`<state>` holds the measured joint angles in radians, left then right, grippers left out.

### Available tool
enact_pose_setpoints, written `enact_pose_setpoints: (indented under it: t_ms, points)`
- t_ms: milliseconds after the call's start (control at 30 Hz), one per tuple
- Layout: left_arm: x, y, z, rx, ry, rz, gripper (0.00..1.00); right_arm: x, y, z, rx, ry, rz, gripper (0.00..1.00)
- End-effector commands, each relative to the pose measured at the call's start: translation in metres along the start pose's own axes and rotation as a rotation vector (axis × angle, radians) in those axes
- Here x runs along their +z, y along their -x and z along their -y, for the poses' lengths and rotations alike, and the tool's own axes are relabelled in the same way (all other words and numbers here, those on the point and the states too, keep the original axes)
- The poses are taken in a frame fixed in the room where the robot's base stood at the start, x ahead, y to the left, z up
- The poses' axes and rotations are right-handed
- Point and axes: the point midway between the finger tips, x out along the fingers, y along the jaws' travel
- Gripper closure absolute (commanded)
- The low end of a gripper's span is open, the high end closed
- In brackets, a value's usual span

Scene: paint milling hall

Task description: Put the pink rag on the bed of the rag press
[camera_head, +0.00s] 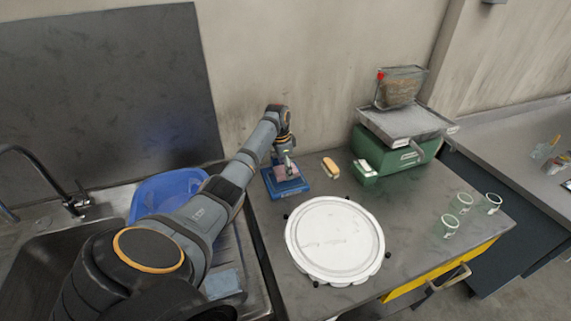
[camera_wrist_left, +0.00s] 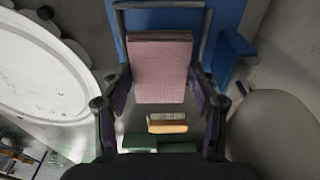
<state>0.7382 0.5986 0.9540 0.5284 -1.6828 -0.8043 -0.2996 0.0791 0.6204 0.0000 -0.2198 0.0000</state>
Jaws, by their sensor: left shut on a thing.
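The pink rag (camera_wrist_left: 160,68) looks like a folded block. My left gripper (camera_wrist_left: 160,88) is shut on it, one finger at each side. In the head view the gripper (camera_head: 287,160) points down over the blue rag press (camera_head: 290,187), and a little of the rag (camera_head: 283,170) shows beneath it. In the left wrist view the blue press (camera_wrist_left: 232,15) lies behind the rag, with a dark bar frame around the rag's far end. I cannot tell whether the rag touches the bed. My right gripper is not in view.
A tan-and-pale brush-like block (camera_head: 331,167) lies right of the press. A green machine (camera_head: 400,152) stands further right. A large round white plate (camera_head: 335,240) lies in front. Several glass jars (camera_head: 460,203) stand at the right. A blue basin (camera_head: 165,190) is by the sink.

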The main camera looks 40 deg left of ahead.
Motion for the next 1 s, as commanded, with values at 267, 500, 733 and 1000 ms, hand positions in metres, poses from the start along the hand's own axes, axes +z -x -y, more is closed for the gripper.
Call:
enact_pose_setpoints:
  t_ms: [267, 500, 733, 1000]
  points:
    - [0.004, -0.03, -0.001, 0.001, 0.001, 0.002, 0.7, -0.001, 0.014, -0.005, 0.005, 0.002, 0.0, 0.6]
    - [0.004, -0.032, -0.001, 0.001, 0.001, 0.002, 0.7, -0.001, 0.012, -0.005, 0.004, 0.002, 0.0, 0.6]
    - [0.004, -0.033, -0.001, 0.001, 0.001, 0.002, 0.18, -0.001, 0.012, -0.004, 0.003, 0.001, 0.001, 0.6]
    - [0.004, -0.033, -0.001, 0.001, 0.0, 0.002, 0.18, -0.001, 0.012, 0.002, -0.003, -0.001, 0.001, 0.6]
